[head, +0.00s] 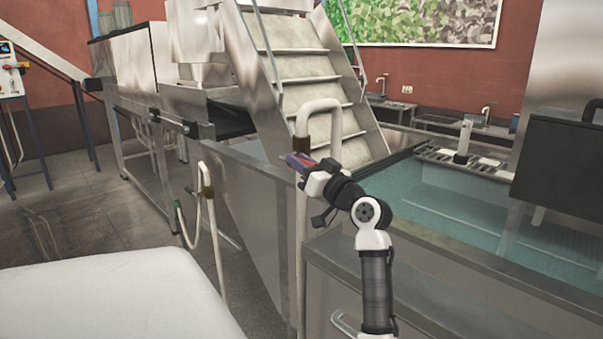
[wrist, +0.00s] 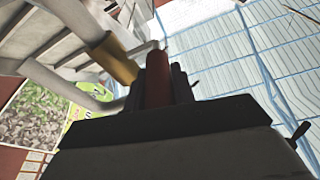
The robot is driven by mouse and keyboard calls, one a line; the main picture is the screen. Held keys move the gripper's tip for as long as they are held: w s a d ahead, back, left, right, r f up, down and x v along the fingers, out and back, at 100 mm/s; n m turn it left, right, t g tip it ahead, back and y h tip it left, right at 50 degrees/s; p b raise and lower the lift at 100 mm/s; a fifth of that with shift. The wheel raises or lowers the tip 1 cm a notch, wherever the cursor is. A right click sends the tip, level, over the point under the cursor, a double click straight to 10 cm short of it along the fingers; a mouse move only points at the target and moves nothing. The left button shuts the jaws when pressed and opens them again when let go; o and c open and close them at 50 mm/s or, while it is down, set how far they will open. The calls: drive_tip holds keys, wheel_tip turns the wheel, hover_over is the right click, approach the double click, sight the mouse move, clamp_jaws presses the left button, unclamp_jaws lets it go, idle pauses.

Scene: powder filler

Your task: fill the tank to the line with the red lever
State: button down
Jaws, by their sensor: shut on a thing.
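My gripper (head: 297,163) is shut on the red lever (wrist: 157,78). In the wrist view the lever lies between the two dark fingers (wrist: 160,88), beside a brass-coloured valve fitting (wrist: 113,58) on a pale pipe. In the head view the lever is mostly hidden by the gripper, next to the upright pipe (head: 320,104) with its bent top. The tank (head: 440,252) is to the right of the pipe, with blue-green water (head: 445,208) in it. I cannot make out a fill line, or any flow from the pipe.
Metal steps (head: 310,68) rise behind the pipe. A second, thinner pipe with a hose (head: 208,200) stands to the left. A white surface (head: 110,300) fills the lower left. A dark panel (head: 555,160) stands at the right.

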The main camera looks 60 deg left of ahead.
idle(0.3)
drive_tip(key=c, duration=1.2)
unclamp_jaws()
drive_tip(key=shift+o, duration=0.2)
drive_tip(key=shift+d+f, duration=0.1)
drive_tip(key=shift+d, duration=0.05)
